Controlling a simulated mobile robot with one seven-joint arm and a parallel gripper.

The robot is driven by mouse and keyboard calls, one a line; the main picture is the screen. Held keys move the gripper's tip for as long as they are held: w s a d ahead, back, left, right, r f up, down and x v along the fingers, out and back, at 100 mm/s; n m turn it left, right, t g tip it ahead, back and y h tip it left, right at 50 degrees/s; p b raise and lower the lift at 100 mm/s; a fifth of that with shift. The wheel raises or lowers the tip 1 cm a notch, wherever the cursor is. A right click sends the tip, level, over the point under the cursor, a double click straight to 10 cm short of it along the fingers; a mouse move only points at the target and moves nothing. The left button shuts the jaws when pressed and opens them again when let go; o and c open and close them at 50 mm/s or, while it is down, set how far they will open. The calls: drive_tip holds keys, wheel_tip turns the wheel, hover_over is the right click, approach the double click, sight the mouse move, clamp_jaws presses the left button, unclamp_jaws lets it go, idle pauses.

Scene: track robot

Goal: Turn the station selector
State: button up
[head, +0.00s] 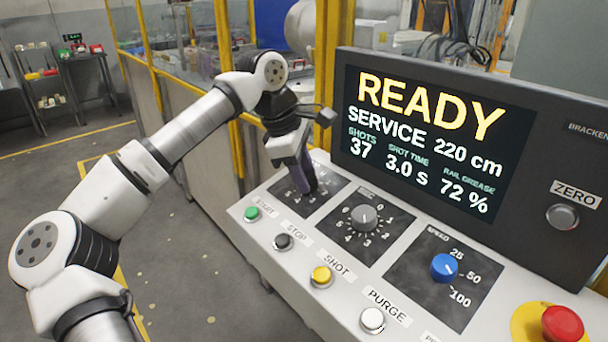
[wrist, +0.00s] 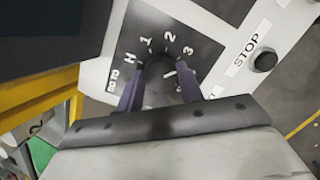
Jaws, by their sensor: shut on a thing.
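The station selector is the leftmost dial on the sloped grey console, with a dark square plate (head: 285,196) behind it. In the wrist view the selector knob (wrist: 160,73) is dark and round, with H, 1, 2 and 3 printed around it. My gripper (head: 308,184) reaches down onto the dial from above. In the wrist view its two purple fingers stand on either side of the knob, shut on it. In the head view the fingers hide the knob. I cannot tell where its pointer is set.
A grey numbered knob (head: 364,217) and a blue speed knob (head: 444,267) sit to the right. Green (head: 252,213), black (head: 283,241), yellow (head: 321,276) and white (head: 372,319) buttons line the front edge. A screen (head: 432,138) reads READY, SERVICE 220 cm. A red stop button (head: 562,324) is at far right.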

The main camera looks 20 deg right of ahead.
drive_tip(key=n+b, duration=0.1)
drive_tip(key=n, duration=0.2)
drive_tip(key=n+t+b, duration=0.1)
drive_tip(key=n, duration=0.3)
drive_tip(key=shift+a+f+n+h, duration=0.1)
drive_tip(key=shift+n+h, duration=0.2)
drive_tip(key=n+b, duration=0.2)
drive_tip(key=n, duration=0.4)
drive_tip(key=shift+t+b, duration=0.4)
drive_tip(key=n+t+b, duration=0.1)
drive_tip(key=n+b, duration=0.1)
drive_tip(key=n, duration=0.4)
drive_tip(key=shift+s+n, duration=0.15)
drive_tip(key=shift+n, duration=0.25)
drive_tip(key=n+y, duration=0.1)
drive_tip(key=n, duration=0.5)
drive_tip(key=o, duration=1)
